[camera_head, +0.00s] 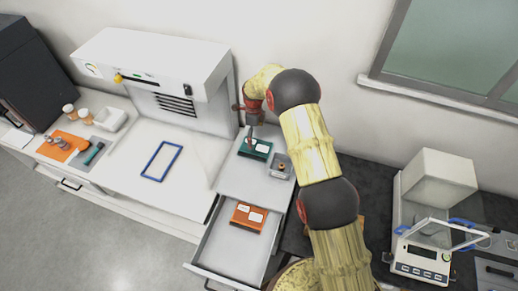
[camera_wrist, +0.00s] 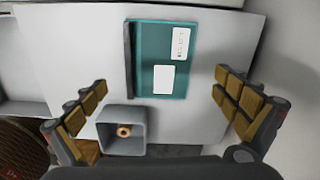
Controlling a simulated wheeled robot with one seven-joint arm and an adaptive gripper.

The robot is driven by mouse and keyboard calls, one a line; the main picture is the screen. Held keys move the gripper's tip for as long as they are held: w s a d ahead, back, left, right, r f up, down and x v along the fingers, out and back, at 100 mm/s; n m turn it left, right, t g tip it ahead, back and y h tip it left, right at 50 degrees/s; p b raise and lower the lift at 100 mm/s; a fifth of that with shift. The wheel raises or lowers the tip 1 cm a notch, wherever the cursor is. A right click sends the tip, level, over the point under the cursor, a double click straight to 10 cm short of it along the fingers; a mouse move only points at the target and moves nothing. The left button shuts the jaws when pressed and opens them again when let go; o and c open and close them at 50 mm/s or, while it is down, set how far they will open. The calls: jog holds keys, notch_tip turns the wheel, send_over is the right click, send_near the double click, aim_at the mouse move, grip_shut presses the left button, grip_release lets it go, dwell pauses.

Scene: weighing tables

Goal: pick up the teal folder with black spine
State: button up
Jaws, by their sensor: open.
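The teal folder (camera_head: 262,153) with a black spine lies flat on a light surface in the head view, right of the white cabinet. In the wrist view the teal folder (camera_wrist: 148,75) has its black spine (camera_wrist: 128,58) along the left edge and two white labels on its cover. My gripper (camera_wrist: 165,97) is open and empty, its padded fingers spread to either side of the folder's near end. In the head view my gripper (camera_head: 252,136) hangs over the folder and hides part of it.
A grey square box (camera_wrist: 122,142) with an orange-brown ring inside stands close to the folder, between my fingers' span. An open drawer (camera_head: 213,253) below holds an orange folder (camera_head: 248,216). A white cabinet (camera_head: 155,70) stands to the left. A balance (camera_head: 425,255) is at the right.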

aim_at(256, 148)
jog(key=shift+f+m, duration=0.1)
jog(key=shift+m, duration=0.4)
jog(key=shift+s+d+f+p, duration=0.1)
jog(key=shift+f+p, duration=0.55)
jog(key=shift+f, duration=1.2)
jog(key=shift+s+d+f+p, duration=0.1)
jog(key=shift+f+p, duration=0.55)
jog(key=shift+f, duration=1.2)
jog(key=c, duration=0.3)
